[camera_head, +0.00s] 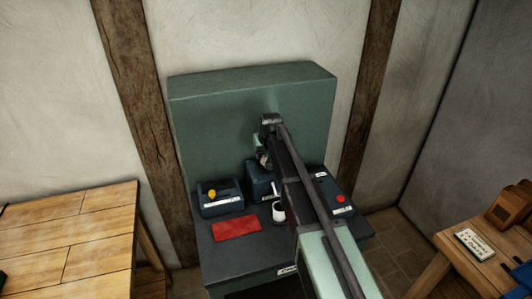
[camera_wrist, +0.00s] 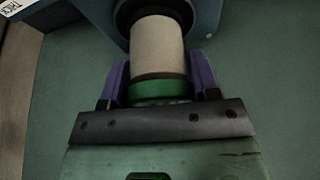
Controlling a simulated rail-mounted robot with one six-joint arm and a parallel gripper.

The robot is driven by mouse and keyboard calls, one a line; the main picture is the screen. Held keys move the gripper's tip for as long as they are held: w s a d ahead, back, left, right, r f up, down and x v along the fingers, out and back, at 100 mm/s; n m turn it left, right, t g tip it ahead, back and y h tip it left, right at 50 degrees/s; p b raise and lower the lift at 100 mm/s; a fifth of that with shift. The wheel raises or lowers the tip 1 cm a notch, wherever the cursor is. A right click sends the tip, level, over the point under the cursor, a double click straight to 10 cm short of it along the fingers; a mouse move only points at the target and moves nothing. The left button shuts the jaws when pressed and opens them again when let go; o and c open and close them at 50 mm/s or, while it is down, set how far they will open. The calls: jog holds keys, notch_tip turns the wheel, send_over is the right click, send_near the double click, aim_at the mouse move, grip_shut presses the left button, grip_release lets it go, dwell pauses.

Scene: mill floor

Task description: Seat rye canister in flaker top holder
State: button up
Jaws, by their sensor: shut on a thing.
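In the wrist view a cream canister (camera_wrist: 158,48) with a green band (camera_wrist: 160,90) sits between the purple fingers of my gripper (camera_wrist: 158,75), which is shut on it. Its far end meets a dark round ring (camera_wrist: 122,18) on a blue-grey housing (camera_wrist: 207,20); I cannot tell how deep it goes in. In the head view my gripper (camera_head: 263,157) is above the dark blue machine (camera_head: 260,183) at the bench's middle. My arm hides most of the canister and the machine's top there. No rye label is readable.
A dark blue box with an orange knob (camera_head: 212,194) stands left of the machine. A red mat (camera_head: 236,227) and a white cup (camera_head: 278,214) are in front. A red button (camera_head: 340,198) is at right. A green panel (camera_head: 230,110) rises behind.

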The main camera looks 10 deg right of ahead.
jog(key=shift+f+b, duration=0.65)
jog(key=o, duration=0.8)
jog(key=shift+o, duration=0.2)
jog(key=shift+r, duration=0.15)
jog(key=p+v, duration=1)
jog(key=shift+s+r, duration=0.25)
jog(key=shift+r, duration=0.1)
jog(key=s+f+g+b, duration=0.1)
jog(key=s+f+b, duration=0.3)
jog(key=s, duration=0.6)
jog(key=s+f+g+b, duration=0.2)
jog(key=s+f+b, duration=0.1)
jog(key=s, duration=0.7)
jog(key=s+f+g+b, duration=0.1)
jog(key=s+f+b, duration=0.3)
jog(key=s, duration=0.6)
notch_tip(320, 180, down, 2)
jog(key=shift+f+b, duration=0.1)
jog(key=shift+b, duration=0.2)
